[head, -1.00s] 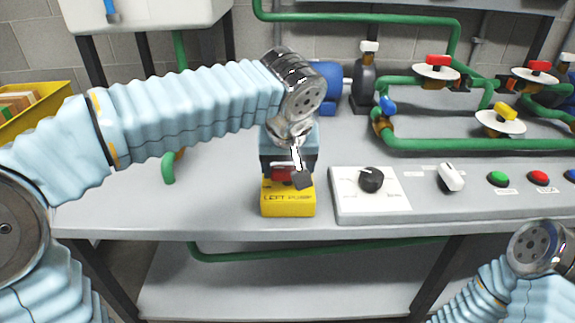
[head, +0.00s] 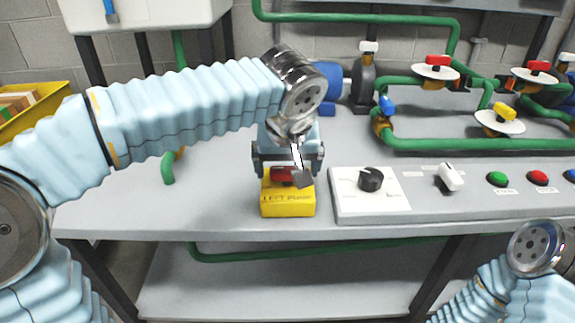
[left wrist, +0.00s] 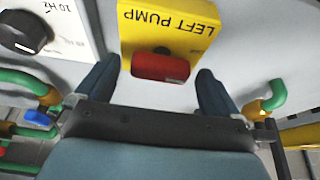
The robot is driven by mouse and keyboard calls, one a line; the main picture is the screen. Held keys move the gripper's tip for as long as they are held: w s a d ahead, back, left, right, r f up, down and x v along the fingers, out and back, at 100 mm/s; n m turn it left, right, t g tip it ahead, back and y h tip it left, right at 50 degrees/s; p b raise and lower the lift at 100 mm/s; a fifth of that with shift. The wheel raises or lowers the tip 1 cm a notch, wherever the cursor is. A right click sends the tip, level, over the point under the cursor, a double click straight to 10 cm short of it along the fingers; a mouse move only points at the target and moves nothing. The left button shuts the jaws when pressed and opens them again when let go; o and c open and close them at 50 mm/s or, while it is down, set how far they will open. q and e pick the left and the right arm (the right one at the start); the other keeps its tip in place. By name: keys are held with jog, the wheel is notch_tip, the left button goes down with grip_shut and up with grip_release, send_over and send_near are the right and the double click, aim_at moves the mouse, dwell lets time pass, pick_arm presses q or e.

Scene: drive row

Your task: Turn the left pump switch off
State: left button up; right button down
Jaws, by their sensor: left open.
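The left pump switch is a yellow box (head: 288,205) labelled LEFT PUMP with a red handle (head: 281,175), standing near the bench's front edge. The left wrist view shows the yellow box (left wrist: 190,22) at the top and the red handle (left wrist: 160,67) below its label. My left gripper (head: 287,172) is open just above and behind the box. In the left wrist view its fingers (left wrist: 158,88) stand wide on either side of the handle, apart from it. The arm hides part of the handle in the head view. The right gripper's fingers are out of view; only my right wrist shows at lower right.
Right of the switch is a control panel (head: 420,206) with a black knob (head: 370,179), a white lever (head: 448,176), and green and red buttons. Green pipes (head: 450,146) with valves stand behind it. A yellow bin (head: 40,105) is at far left. The bench left of the switch is clear.

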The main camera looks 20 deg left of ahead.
pick_arm(q)
jog(key=p+v, duration=0.2)
jog(key=v, duration=1.1)
jog(key=shift+r, duration=0.2)
jog(key=shift+s+d, duration=0.1)
